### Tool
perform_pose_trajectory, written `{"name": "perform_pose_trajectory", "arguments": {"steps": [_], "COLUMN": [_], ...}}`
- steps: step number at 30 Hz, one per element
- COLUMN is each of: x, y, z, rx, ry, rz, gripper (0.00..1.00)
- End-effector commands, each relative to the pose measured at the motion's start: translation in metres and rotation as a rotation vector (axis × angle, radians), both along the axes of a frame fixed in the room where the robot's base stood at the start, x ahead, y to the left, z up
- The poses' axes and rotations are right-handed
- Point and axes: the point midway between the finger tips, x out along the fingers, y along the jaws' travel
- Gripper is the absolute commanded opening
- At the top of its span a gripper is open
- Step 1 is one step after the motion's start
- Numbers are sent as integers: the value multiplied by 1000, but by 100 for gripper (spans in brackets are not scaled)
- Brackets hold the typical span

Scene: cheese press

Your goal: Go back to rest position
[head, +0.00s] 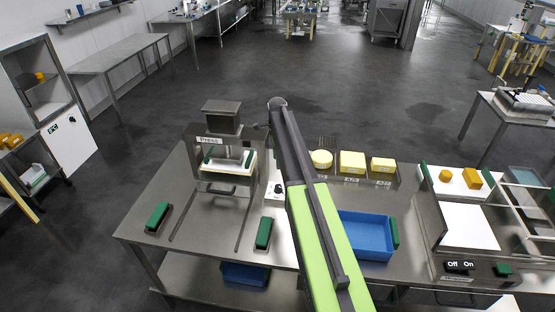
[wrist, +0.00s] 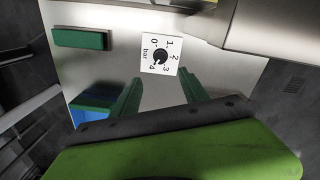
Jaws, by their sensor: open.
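My gripper (wrist: 160,92) shows in the wrist view with its two green fingers apart and nothing between them. The fingers point toward a white dial plate (wrist: 173,43) with a black knob (wrist: 160,57), marked 0 to 4 bar. The knob's pointer appears to be near 3 to 4. The fingertips look apart from the knob. In the head view my black and green arm reaches up over the bench, and the gripper itself is hidden behind it. The dial plate (head: 277,190) stands just left of the arm, beside the press (head: 222,122).
Green-handled pieces (head: 158,215) (head: 264,232) lie on the steel bench (head: 200,245). Open floor (head: 350,80) lies beyond the bench.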

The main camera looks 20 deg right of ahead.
Motion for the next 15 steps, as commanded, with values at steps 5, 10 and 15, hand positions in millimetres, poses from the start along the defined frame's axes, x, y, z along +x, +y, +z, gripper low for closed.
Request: {"name": "perform_pose_trajectory", "arguments": {"steps": [5,10,15], "x": [0,0,0], "y": [0,0,0], "z": [24,21,21], "rx": [0,0,0], "ry": [0,0,0], "rz": [0,0,0], "gripper": [52,52,52]}}
